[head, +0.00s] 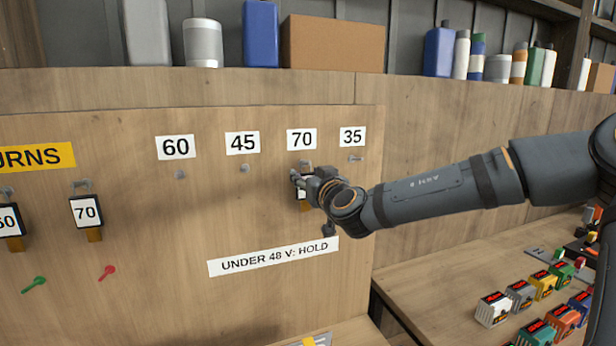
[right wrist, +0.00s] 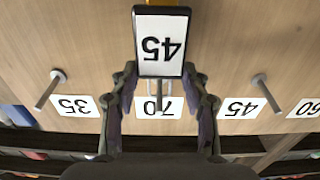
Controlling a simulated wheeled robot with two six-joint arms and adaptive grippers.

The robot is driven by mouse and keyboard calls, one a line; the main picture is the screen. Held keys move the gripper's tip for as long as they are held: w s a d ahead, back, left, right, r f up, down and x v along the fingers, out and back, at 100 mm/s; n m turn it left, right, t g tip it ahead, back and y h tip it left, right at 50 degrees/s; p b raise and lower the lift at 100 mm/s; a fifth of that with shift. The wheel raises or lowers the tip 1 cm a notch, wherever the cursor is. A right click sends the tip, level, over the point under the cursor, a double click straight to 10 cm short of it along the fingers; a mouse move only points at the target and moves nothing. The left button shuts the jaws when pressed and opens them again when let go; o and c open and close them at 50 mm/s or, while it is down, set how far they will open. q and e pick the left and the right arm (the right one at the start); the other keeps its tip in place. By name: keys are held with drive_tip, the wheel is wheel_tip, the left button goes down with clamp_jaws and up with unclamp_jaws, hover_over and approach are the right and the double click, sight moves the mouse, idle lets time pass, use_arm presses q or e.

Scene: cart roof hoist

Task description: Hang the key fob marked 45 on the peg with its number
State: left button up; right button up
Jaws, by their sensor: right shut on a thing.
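My right gripper (head: 302,183) is shut on the key fob marked 45, a white tag in a black frame (right wrist: 160,42), upside down in the right wrist view. In the head view the gripper mostly hides the fob. It is in front of the board by the 70 label (head: 301,139), right of the bare peg (head: 244,168) under the 45 label (head: 242,142). That 45 peg also shows in the right wrist view (right wrist: 267,92). I cannot tell whether the fob touches the 70 peg behind it. My left gripper is not in view.
Bare pegs stand under 60 (head: 180,175) and 35 (head: 356,159). At left, a 70 fob (head: 86,212) and another fob (head: 8,221) hang under a yellow sign (head: 36,157). Several small boxes (head: 493,309) stand on the right bench.

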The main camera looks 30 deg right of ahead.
drive_tip(key=c, duration=0.5)
drive_tip(key=shift+o, duration=0.2)
drive_tip(key=shift+r, duration=0.1)
drive_tip(key=shift+r, duration=0.3)
drive_tip(key=shift+r+v, duration=0.15)
drive_tip(key=shift+v, duration=0.45)
drive_tip(key=shift+r+v, duration=0.15)
drive_tip(key=shift+v, duration=0.5)
drive_tip(key=shift+s+a+r+b, duration=0.1)
drive_tip(key=shift+s+r+b, duration=0.05)
drive_tip(key=shift+s, duration=0.4)
drive_tip(key=shift+s+a+r+b, duration=0.15)
drive_tip(key=shift+s, duration=0.45)
drive_tip(key=b+v, duration=0.5)
